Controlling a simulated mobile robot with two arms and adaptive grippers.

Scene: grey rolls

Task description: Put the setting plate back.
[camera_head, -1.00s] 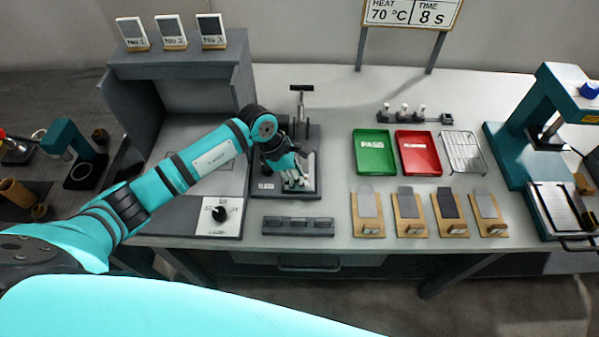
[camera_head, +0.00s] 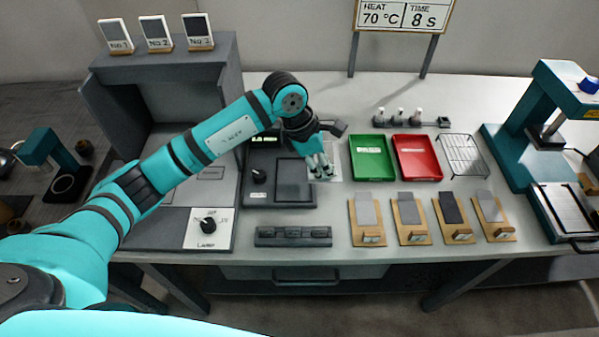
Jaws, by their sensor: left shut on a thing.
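My left gripper (camera_head: 322,176) points down just right of the dark grey gauge-like device (camera_head: 250,195). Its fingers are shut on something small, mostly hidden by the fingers. A pale flat rectangle (camera_head: 336,150) shows behind and beside the fingers; I take it for the setting plate or its place on the table, but cannot tell which. The device has a small display, a knob and a dark square plate (camera_head: 293,182). My right gripper is not in view.
A green tray (camera_head: 371,158), a red tray (camera_head: 417,158) and a wire rack (camera_head: 462,155) lie to the right. Several wooden stands (camera_head: 367,236) line the front. A dark slotted block (camera_head: 293,236) lies before the device. A teal press (camera_head: 520,130) stands far right.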

